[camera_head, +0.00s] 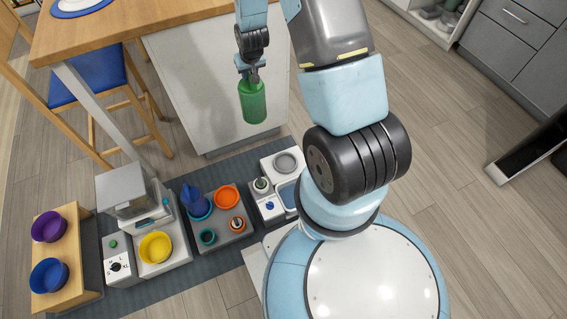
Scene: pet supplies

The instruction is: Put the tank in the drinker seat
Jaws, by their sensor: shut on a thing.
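My gripper (250,76) is shut on the top of a green tank (252,103). The tank hangs upright in the air in front of the white island panel. A white drinker unit (267,171) sits on the dark mat below and slightly right of the tank. It has a round grey ringed seat (286,163) on its top at the back and a pale blue basin (288,194) at its front right. The seat looks empty. My arm passes close to the unit's right side and may hide part of it.
On the dark mat (235,149) stand a grey block with a blue cone (195,202) and an orange bowl (226,197), and a feeder with a clear hopper (127,191) and yellow bowl (155,247). A wooden stand (68,296) holds purple and blue bowls. A wooden-topped island stands behind.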

